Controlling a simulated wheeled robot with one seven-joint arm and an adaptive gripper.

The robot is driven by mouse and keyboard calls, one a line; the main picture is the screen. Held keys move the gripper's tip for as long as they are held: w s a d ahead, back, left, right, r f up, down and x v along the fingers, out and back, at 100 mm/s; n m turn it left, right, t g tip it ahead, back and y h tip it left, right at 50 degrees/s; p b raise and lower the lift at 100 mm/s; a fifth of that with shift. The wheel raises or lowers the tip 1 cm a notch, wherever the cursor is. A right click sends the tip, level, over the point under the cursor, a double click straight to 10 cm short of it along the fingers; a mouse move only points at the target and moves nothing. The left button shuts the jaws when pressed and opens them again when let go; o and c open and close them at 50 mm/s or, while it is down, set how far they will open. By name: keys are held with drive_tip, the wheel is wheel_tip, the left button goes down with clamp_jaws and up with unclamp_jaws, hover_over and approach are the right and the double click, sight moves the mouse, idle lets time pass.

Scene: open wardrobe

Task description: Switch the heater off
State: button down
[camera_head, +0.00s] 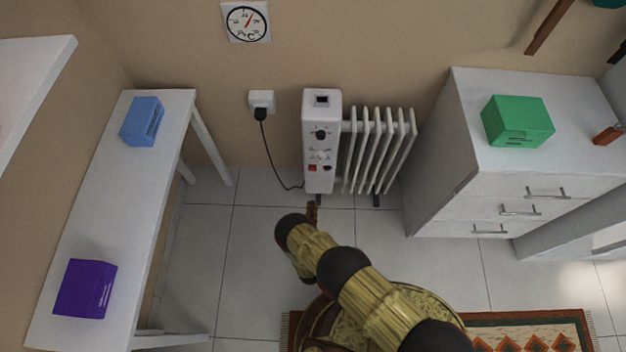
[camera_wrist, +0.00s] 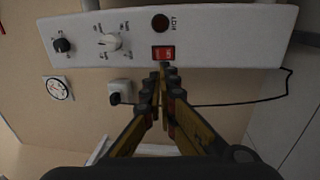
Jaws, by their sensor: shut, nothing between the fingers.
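The white oil heater (camera_head: 322,110) stands on the floor against the wall, with its ribbed radiator (camera_head: 378,150) to the right. Its control panel (camera_wrist: 220,40) spans the top of the wrist view. The red rocker switch (camera_wrist: 163,53) is on it, beside a dark round lamp (camera_wrist: 160,22), a white dial (camera_wrist: 110,42) and a black knob (camera_wrist: 62,45). The switch also shows in the head view (camera_head: 312,168). My gripper (camera_wrist: 162,72) is shut and empty, its fingertips right by the switch's edge. I cannot tell whether they touch it.
A black plug sits in the wall socket (camera_head: 261,98), its cord running to the heater. A white table (camera_head: 120,220) with blue (camera_head: 142,121) and purple (camera_head: 85,288) boxes stands left. A white drawer cabinet (camera_head: 440,150) with a green box (camera_head: 517,121) stands right.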

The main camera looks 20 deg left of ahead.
sight(314, 169)
drive_tip(key=b+x, duration=0.4)
drive_tip(key=x, duration=0.9)
drive_tip(key=shift+w, duration=0.45)
drive_tip(key=shift+r, duration=0.1)
drive_tip(key=shift+w, duration=0.1)
